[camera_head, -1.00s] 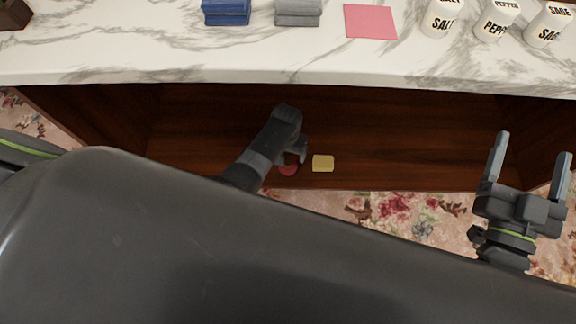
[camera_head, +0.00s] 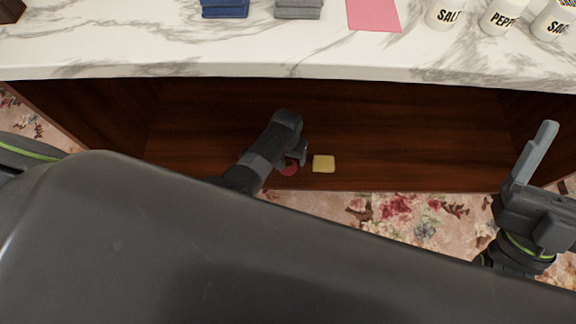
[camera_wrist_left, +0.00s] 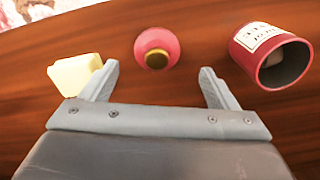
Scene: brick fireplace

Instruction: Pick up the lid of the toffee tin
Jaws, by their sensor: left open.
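The lid (camera_wrist_left: 157,47) is a round pink-red disc with a gold knob, lying on the dark wood surface in the left wrist view. In the head view my left gripper (camera_head: 298,155) hangs over the wood beside the red lid (camera_head: 289,169); my arm hides most of the tin there. My right gripper (camera_head: 535,150) is partly cut off, one finger showing.
A yellow block (camera_wrist_left: 75,74) lies by the left fingertip; it also shows in the head view (camera_head: 323,164). A marble counter (camera_head: 300,55) overhangs the wood compartment (camera_head: 400,130). Cloths, a pink sheet (camera_head: 373,13) and white canisters (camera_head: 446,14) stand on it.

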